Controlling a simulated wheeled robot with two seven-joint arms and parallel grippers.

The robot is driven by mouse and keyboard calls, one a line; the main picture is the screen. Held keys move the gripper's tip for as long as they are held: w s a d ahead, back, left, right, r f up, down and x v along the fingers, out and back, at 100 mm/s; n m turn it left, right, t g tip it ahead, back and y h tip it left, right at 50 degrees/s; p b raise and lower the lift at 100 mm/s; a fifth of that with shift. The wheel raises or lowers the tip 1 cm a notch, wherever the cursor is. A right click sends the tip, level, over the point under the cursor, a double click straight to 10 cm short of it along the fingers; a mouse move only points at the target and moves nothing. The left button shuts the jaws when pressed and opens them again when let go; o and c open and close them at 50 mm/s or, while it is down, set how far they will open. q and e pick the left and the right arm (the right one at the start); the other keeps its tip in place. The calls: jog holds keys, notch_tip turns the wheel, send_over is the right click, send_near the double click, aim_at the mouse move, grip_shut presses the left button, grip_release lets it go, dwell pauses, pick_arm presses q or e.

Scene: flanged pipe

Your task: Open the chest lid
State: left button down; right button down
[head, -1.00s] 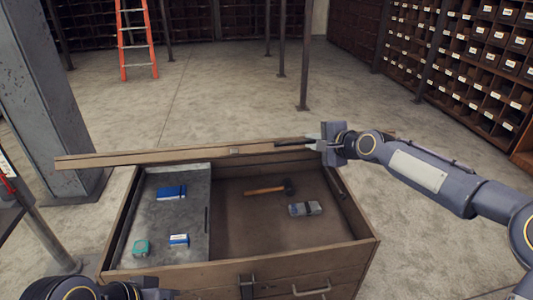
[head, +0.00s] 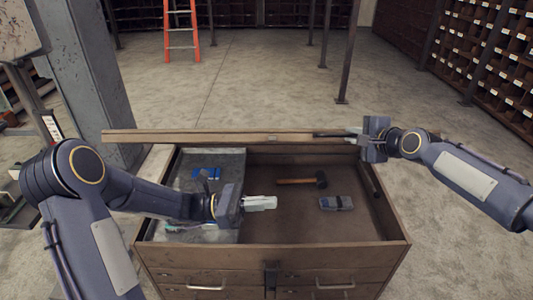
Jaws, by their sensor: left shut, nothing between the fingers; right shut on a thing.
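The wooden chest (head: 345,257) stands open in front of me. Its lid (head: 200,135) is raised at the back and shows nearly edge-on as a long thin board. My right gripper (head: 350,134) is shut on the lid's edge, near its right end. My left gripper (head: 262,203) is shut and empty over the open chest, near the divide between the grey tray (head: 228,165) on the left and the brown floor of the chest. My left arm hides part of the tray.
A hammer (head: 297,181) and a small grey box (head: 336,203) lie in the chest's right part. A blue item (head: 207,173) lies in the tray. A grey pillar (head: 88,75) stands behind left. Open concrete floor (head: 250,85) lies behind the chest.

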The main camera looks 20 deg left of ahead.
pick_arm(q)
jog(key=w+a+f+n+t, duration=0.4)
jog(key=w+n+t, duration=0.1)
jog(key=n+t, duration=0.15)
jog(key=n+t+y, duration=0.3)
jog(key=n+t, duration=0.5)
send_near(271, 138)
jog(key=w+d+r, duration=0.1)
jog(key=w+d, duration=0.2)
jog(key=d, duration=0.2)
jog(key=shift+w+a+r+n+g, duration=0.15)
jog(key=shift+w+r+n+g, duration=0.1)
jog(key=shift+w+r, duration=0.3)
jog(key=shift+r, duration=0.2)
